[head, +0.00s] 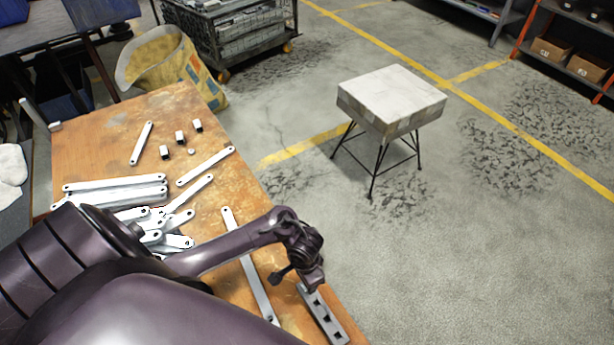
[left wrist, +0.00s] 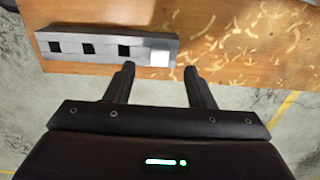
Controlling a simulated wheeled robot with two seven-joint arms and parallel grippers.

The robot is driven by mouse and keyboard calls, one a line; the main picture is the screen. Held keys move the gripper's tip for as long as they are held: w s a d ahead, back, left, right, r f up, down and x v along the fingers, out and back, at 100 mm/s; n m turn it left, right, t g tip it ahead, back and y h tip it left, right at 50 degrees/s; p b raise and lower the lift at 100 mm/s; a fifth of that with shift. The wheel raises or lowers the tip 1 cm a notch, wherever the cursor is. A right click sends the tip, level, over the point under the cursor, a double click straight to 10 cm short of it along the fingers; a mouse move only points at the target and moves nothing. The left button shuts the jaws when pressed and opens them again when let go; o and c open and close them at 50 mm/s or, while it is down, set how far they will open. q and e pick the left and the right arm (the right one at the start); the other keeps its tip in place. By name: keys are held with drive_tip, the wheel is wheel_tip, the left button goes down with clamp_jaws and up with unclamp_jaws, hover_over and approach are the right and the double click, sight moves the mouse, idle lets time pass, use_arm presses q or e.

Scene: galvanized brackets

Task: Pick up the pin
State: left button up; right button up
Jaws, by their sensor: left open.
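A grey bar with square holes (head: 318,312) lies at the table's near right edge; it also shows in the left wrist view (left wrist: 105,43). A pale square piece (left wrist: 158,57), which looks like the pin, sits at the bar's right end there. My left gripper (left wrist: 159,70) is open, its fingertips on either side of that piece's near edge, with nothing held. Whether they touch it I cannot tell. In the head view my left gripper (head: 298,275) is over the bar's far end and hides the piece. My right gripper is in neither view.
The wooden table (head: 105,128) holds several flat metal links (head: 115,195), a long strip (head: 248,265) beside the bar, and small square pieces (head: 180,137) farther back. A stool (head: 392,92) stands on the floor beyond the table, with open floor around it.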

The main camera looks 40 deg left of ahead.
use_arm(q)
drive_tip(key=f+b, duration=0.1)
drive_tip(key=f, duration=0.3)
drive_tip(key=shift+w+f+b, duration=0.2)
drive_tip(key=shift+b, duration=0.2)
drive_tip(key=shift+f, duration=0.4)
drive_tip(key=shift+c, duration=0.6)
drive_tip(key=c, duration=0.5)
clamp_jaws()
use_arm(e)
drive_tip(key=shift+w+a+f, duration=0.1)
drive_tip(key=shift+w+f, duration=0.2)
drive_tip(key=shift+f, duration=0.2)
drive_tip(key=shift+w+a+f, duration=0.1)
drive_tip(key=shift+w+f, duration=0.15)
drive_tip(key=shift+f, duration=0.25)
